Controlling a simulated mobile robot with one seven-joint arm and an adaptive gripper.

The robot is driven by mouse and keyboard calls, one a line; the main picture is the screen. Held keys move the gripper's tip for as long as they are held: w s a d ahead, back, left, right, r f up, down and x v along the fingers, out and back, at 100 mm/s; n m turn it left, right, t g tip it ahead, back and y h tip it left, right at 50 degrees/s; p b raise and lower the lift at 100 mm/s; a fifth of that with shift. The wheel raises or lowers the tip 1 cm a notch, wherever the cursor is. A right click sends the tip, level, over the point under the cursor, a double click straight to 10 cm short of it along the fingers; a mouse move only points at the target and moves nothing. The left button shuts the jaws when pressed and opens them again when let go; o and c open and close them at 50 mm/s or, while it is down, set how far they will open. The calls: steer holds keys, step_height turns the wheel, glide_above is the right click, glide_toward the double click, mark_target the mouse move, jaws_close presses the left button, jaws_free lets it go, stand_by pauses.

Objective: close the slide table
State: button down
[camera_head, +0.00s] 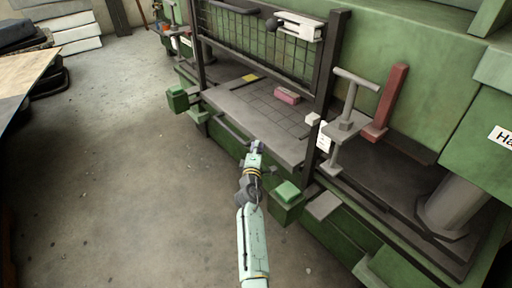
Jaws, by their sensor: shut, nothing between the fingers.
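The slide table (235,106) is a grey, grooved plate in the green machine, below the mesh guard. Its front part sticks out past the guard frame toward the floor side. A dark bar handle (232,132) runs along its front edge. A pink block (287,95) and a small yellow piece (250,78) lie on the plate. My gripper (257,146) is shut and empty, at the table's front edge just right of the handle. Whether it touches the edge or handle I cannot tell.
Green blocks flank the table at left (177,100) and right (287,192). A grey lever (350,105) and red post (387,105) stand right of the guard (262,45). The concrete floor (120,170) at left is clear. A workbench (20,85) is at far left.

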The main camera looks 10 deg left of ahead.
steer(key=shift+w+d+r, duration=0.1)
steer(key=shift+w+d, duration=0.55)
